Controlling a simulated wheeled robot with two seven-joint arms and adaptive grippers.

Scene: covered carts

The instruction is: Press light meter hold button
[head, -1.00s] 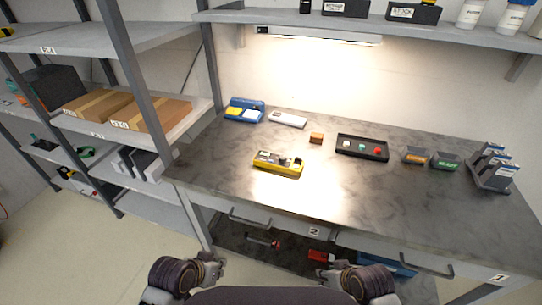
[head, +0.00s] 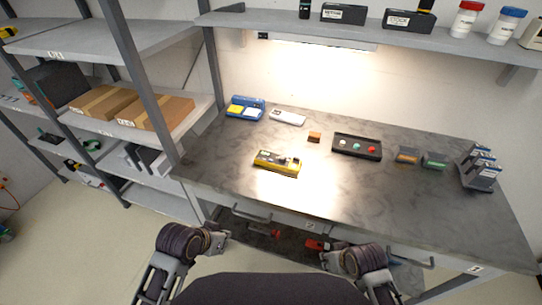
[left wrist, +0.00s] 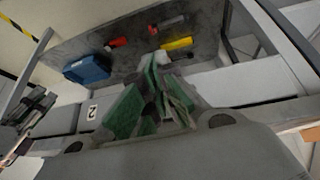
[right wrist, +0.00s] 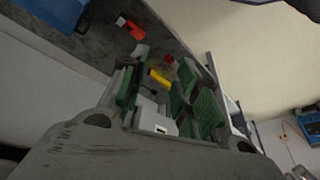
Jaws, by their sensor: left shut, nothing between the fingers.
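A yellow handheld device with a dark face (head: 277,162), which looks like the light meter, lies flat near the front left of the grey workbench (head: 330,195). Its hold button is too small to make out. My left gripper (head: 222,238) is in front of the bench and below its top, well apart from the device. In the left wrist view its green-padded fingers (left wrist: 152,105) are shut with nothing held. My right gripper (head: 328,260) is also low in front of the bench. In the right wrist view its fingers (right wrist: 160,98) are apart and empty.
On the bench stand a blue-and-yellow item (head: 245,107), a white device (head: 288,117), a small brown block (head: 314,137), a black button box (head: 357,146) and a rack (head: 479,168). Drawers with handles (head: 247,215) line the front. A shelf unit (head: 150,85) stands left.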

